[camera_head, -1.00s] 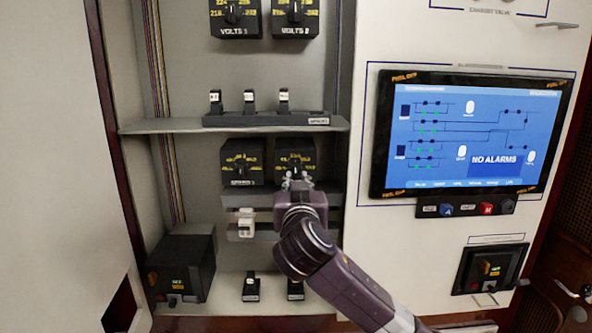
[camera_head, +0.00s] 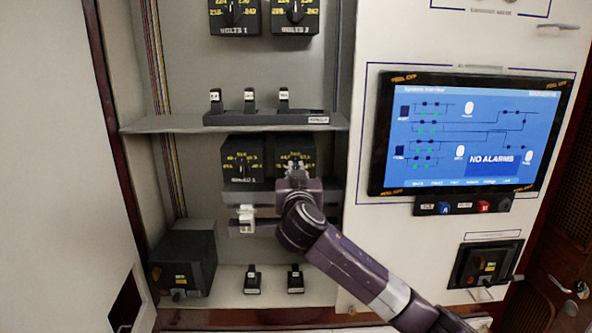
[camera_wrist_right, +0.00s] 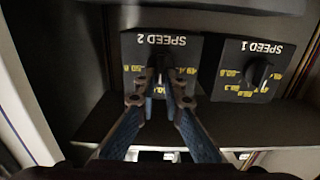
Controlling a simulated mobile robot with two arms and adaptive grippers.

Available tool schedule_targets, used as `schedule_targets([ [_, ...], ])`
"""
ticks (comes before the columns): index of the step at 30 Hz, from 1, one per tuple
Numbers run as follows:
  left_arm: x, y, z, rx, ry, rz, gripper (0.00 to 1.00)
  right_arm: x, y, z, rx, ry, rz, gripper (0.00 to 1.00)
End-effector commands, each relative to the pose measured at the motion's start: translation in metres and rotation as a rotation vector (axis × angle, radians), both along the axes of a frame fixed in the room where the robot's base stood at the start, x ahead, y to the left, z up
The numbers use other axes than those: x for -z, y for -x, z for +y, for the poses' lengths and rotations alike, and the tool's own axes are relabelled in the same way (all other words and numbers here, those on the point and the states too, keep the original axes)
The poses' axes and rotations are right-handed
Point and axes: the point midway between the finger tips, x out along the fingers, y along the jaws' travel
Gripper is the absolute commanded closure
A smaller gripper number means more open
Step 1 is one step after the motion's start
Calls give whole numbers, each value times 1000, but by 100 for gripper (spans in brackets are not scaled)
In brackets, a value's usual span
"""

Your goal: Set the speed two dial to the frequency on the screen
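The speed two dial (camera_wrist_right: 162,63) is a black knob on a dark panel with yellow numbers. It appears upside down in the right wrist view. In the head view its panel (camera_head: 294,145) is partly covered by my right gripper (camera_head: 294,172). In the right wrist view the fingertips of my right gripper (camera_wrist_right: 161,82) lie close on both sides of the knob and appear shut on it. They hide part of the scale. The screen (camera_head: 470,135) on the right shows a blue diagram with "NO ALARMS"; its small text is too blurred to read. My left gripper is out of view.
The speed one dial (camera_wrist_right: 258,72) sits beside speed two. A shelf (camera_head: 170,124) with several small switches is above, and the volts dials (camera_head: 235,15) are higher up. Breakers (camera_head: 246,220) are below. A dark box (camera_head: 185,262) stands at the lower left.

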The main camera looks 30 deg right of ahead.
Motion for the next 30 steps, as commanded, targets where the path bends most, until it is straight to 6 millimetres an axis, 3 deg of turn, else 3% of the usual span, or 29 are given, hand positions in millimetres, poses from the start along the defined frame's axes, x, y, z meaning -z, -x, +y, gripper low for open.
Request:
schedule_targets([
  [13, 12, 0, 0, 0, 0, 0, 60, 4, 0, 0, 0, -43, -25, 100],
  [30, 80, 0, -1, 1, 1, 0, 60, 8, 3, -5, -1, -435, -264, 100],
])
